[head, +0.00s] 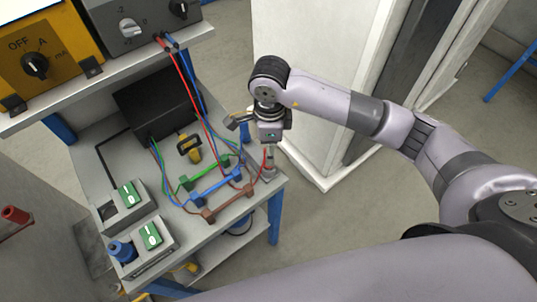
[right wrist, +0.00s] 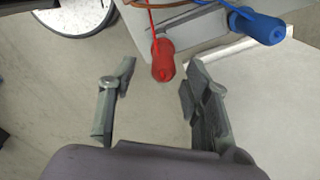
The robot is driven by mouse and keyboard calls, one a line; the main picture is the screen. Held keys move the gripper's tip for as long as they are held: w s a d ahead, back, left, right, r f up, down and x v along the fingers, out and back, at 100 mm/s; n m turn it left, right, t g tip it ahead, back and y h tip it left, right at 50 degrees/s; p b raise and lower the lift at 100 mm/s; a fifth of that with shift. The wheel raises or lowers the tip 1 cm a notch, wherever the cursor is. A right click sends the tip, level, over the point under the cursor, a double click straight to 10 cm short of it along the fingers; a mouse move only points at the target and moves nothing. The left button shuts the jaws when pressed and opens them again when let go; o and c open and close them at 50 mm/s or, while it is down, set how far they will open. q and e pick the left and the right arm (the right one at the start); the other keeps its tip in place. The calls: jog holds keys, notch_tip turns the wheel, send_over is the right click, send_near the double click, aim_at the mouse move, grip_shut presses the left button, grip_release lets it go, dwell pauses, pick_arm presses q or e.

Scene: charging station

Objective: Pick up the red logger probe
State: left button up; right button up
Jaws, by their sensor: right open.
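In the right wrist view, the red logger probe (right wrist: 163,61) stands out at the table edge with its rounded end toward the camera and a red cable running up from it. My right gripper (right wrist: 161,84) is open, with one finger on each side of the probe and a visible gap on both sides. In the head view, my right gripper (head: 269,163) points down at the table's near right corner, beside a red cable. The probe is largely hidden there. My left gripper is not in view.
A blue probe (right wrist: 262,28) lies to the right of the red one in the right wrist view. On the table, green (head: 205,172), blue (head: 217,187) and brown (head: 228,204) clips with cables lie left of my gripper. A white cabinet (head: 322,80) stands behind my arm.

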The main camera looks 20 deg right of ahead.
jog(key=shift+f+p, duration=0.4)
jog(key=shift+f, duration=0.15)
notch_tip(320, 180, down, 4)
jog(key=shift+w+a+r+p, duration=0.1)
jog(key=shift+w+r+p, duration=0.1)
jog(key=shift+p, duration=0.6)
jog(key=shift+f, duration=0.4)
jog(key=shift+c, duration=0.2)
grip_shut()
